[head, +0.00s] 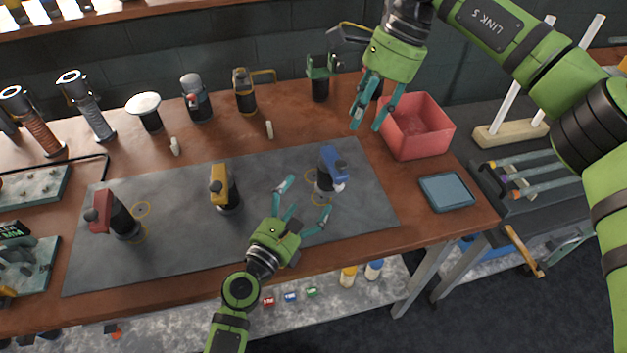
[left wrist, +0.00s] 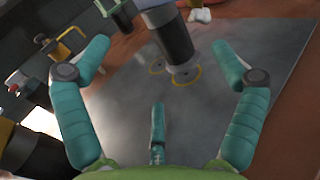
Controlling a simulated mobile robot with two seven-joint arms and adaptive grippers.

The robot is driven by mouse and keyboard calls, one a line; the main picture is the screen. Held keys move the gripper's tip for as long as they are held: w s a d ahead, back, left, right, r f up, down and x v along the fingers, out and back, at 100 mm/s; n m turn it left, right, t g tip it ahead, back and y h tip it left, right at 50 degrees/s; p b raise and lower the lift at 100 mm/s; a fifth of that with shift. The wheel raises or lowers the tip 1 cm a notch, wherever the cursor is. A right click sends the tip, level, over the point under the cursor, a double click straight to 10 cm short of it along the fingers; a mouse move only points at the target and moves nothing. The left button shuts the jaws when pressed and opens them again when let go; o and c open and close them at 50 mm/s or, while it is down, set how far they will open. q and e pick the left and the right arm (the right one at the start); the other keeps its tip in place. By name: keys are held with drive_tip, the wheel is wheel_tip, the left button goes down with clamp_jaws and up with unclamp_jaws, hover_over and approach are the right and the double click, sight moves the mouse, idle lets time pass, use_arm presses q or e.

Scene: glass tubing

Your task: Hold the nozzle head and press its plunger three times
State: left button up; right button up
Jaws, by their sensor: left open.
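Three nozzle heads on dark cylindrical bodies stand on the grey mat (head: 280,230): a red one (head: 101,211), a yellow one (head: 219,184) and a blue one (head: 333,167). The frames do not show which one the task means. My left gripper (head: 305,199) is open and empty, just in front of the blue one and apart from it. In the left wrist view a dark cylinder (left wrist: 173,40) stands beyond the spread fingers (left wrist: 162,72); its top is cut off. My right gripper (head: 375,112) hangs with spread fingers above the table's back edge, beside the red bin.
The red bin (head: 417,128) and a blue tray (head: 446,191) are at the right. Several tools and bottles, including a white-topped one (head: 144,104), line the back. Small white pieces (head: 269,129) stand behind the mat. The mat's front strip is clear.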

sight(320, 173)
use_arm(q)
drive_tip(key=x, duration=1)
drive_tip(key=shift+w+d, duration=0.1)
drive_tip(key=shift+w, duration=0.15)
